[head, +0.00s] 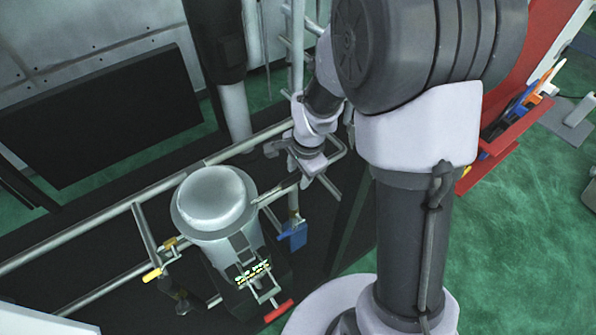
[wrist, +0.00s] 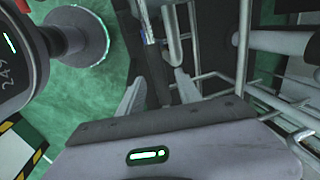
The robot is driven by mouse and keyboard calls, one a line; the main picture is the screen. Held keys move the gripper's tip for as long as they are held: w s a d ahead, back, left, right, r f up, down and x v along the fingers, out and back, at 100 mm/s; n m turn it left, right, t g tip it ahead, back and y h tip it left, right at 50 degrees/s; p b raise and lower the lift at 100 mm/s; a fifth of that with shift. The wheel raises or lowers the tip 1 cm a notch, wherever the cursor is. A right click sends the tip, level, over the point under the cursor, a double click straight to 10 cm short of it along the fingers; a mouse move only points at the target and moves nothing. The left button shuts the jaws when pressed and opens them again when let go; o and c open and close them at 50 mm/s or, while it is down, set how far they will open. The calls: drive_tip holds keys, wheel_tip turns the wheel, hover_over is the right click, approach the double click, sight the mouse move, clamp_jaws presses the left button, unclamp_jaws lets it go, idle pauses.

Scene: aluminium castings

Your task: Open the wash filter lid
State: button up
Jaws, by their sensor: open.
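The wash filter (head: 222,245) is a grey upright cylinder at the lower middle of the head view. Its domed lid (head: 213,197) sits down on the body with a flat rim around it. A metal clamp with a red handle (head: 278,310) shows at its front. My gripper (head: 303,168) is to the right of and behind the lid, apart from it. In the wrist view my gripper (wrist: 158,88) has its two fingers spread, with nothing clearly held between them. I cannot make out the lid in the wrist view.
Metal pipes (head: 75,242) run behind and beside the filter. Yellow-handled valves (head: 152,275) stand at its left and a blue handle (head: 293,236) at its right. A dark panel (head: 100,115) is at the back left. A red rack (head: 490,165) holds tools at the right.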

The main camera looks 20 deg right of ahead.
clamp_jaws()
idle(1.5)
